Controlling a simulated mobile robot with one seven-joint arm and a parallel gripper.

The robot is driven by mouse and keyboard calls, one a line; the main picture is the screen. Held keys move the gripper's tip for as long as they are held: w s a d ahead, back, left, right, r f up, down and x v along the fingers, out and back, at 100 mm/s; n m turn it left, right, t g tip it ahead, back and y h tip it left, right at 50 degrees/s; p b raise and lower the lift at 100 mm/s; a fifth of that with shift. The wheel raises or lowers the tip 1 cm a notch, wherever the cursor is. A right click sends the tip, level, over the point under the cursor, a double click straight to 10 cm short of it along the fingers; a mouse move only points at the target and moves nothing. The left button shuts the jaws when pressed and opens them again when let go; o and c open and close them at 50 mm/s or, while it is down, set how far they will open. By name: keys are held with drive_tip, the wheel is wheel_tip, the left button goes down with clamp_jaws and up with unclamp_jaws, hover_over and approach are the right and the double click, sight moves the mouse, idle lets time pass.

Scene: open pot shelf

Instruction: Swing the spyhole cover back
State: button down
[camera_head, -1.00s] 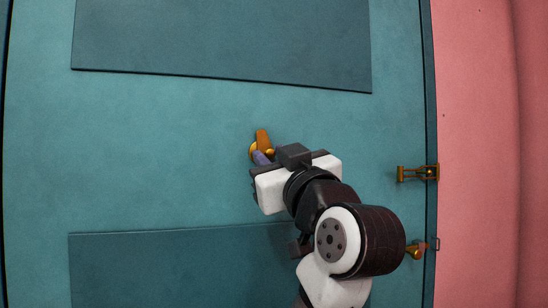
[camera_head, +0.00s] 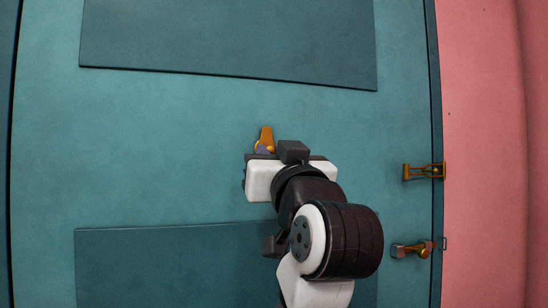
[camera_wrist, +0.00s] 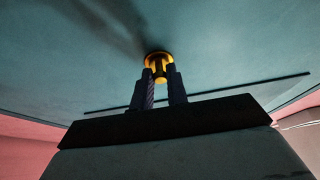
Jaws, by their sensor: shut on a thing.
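The brass-orange spyhole cover (camera_head: 265,136) is on the teal door, between its two darker panels. Its narrow tab points up in the head view. In the wrist view the round brass spyhole fitting (camera_wrist: 158,58) sits just beyond the fingers. My gripper (camera_head: 264,151) is at the lower end of the cover, with its purple-grey fingers close to the door. In the wrist view my gripper (camera_wrist: 160,80) has a finger on each side of a brass part and is shut on it. The fingers and gripper body hide much of the fitting.
The teal door (camera_head: 170,150) fills most of the head view, with raised panels above and below. A brass latch (camera_head: 424,172) and another brass fitting (camera_head: 412,250) are at its right edge. A pink wall (camera_head: 480,150) lies beyond.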

drive_tip(key=c, duration=1.4)
unclamp_jaws()
drive_tip(key=b+v, duration=0.5)
drive_tip(key=v, duration=0.8)
drive_tip(key=shift+s+f, duration=0.1)
drive_tip(key=shift+s, duration=0.3)
